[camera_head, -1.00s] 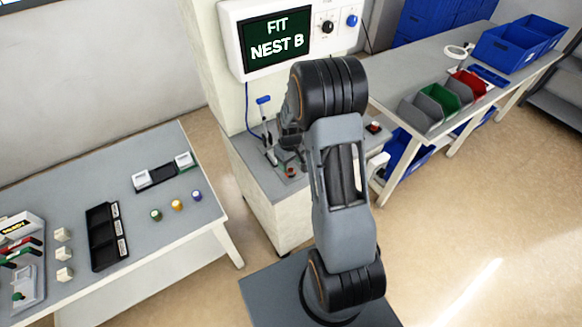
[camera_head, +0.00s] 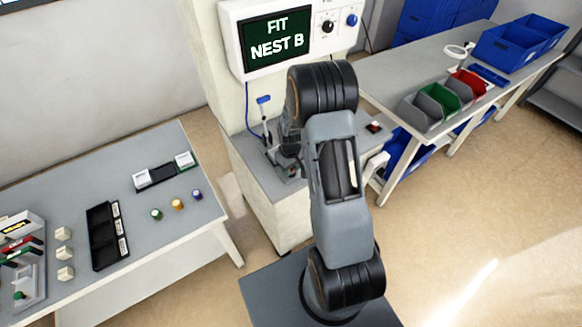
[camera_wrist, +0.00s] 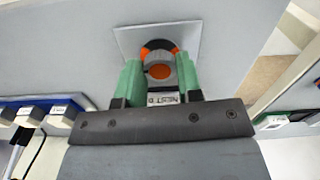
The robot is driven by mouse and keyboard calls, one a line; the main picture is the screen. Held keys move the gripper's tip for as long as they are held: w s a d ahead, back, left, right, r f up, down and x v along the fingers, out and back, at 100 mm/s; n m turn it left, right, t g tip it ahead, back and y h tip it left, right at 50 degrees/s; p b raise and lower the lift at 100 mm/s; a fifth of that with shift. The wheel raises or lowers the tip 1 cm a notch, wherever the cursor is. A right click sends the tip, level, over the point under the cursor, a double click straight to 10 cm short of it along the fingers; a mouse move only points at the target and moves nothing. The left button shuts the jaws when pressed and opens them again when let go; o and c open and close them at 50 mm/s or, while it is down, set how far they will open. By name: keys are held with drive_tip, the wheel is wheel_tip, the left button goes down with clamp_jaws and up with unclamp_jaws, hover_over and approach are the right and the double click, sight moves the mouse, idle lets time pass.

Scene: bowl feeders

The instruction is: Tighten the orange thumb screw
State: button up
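My two green fingers stand apart, one on each side of the grey part. I cannot tell whether they touch it. A label reading NEST B (camera_wrist: 166,98) shows upside down between the finger bases. In the head view, my arm hides the screw and most of the gripper.
A screen (camera_head: 277,43) reading FIT NEST B hangs above the grey-topped stand (camera_head: 240,150). A blue-handled lever (camera_head: 264,103) stands close left of my arm. A red button (camera_head: 374,127) is on the right. Side tables hold trays, knobs and bins.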

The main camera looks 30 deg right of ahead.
drive_tip(key=c, duration=0.4)
drive_tip(key=shift+o, duration=0.2)
drive_tip(key=shift+m, duration=0.3)
drive_tip(key=m+b, duration=0.2)
drive_tip(key=shift+f+m, duration=0.1)
drive_tip(key=shift+m, duration=0.3)
drive_tip(key=m+b, duration=0.1)
drive_tip(key=m, duration=0.2)
drive_tip(key=shift+m, duration=0.3)
drive_tip(key=m+b, duration=0.1)
drive_tip(key=m, duration=0.3)
drive_tip(key=shift+m+b, duration=0.3)
drive_tip(key=shift+b, duration=0.05)
drive_tip(key=shift+m+b, duration=0.5)
drive_tip(key=shift+m, duration=1.7)
